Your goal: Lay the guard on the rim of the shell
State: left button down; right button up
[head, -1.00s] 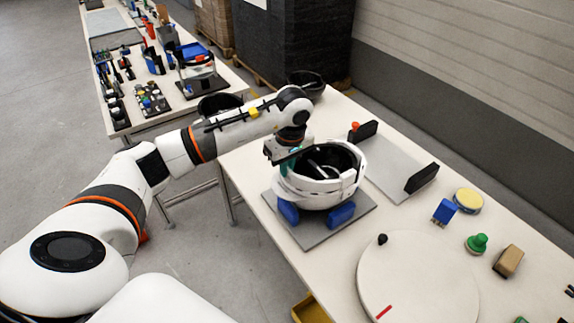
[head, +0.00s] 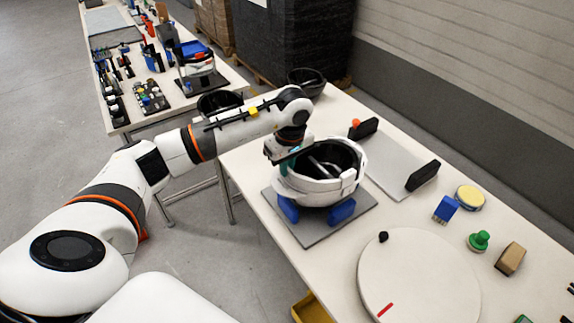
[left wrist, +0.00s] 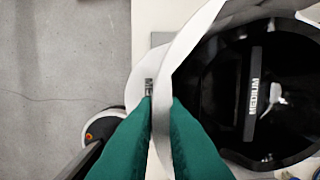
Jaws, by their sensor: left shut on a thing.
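The white helmet shell (head: 318,190) lies open side up, with a black inside, on blue supports (head: 342,211) on a grey plate (head: 318,233). In the left wrist view its black inside (left wrist: 225,95) fills the right side and bears a "MEDIUM" label. My left gripper (head: 287,158) is over the shell's left rim. In the left wrist view its teal fingers (left wrist: 161,112) are shut on a thin white curved strip, the guard (left wrist: 182,48), which runs along the shell's edge. I cannot tell whether the guard touches the rim all round. My right gripper is not in view.
A white round disc (head: 418,280) lies in front. A grey plate with black end blocks (head: 422,176) is to the right. A blue brush (head: 445,209), a yellow-topped round thing (head: 469,196), a green knob (head: 479,241) and a tan block (head: 510,259) stand further right. A black bowl (head: 307,82) is behind.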

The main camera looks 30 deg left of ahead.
pick_arm(q)
jog(key=c, duration=1.4)
grip_release()
jog(key=shift+r, duration=0.15)
jog(key=shift+r, duration=0.3)
notch_tip(320, 180, up, 11)
jog(key=d+b, duration=0.1)
jog(key=b, duration=0.1)
jog(key=shift+s+d+b, duration=0.15)
jog(key=shift+s+b, duration=0.1)
jog(key=shift+b, duration=0.1)
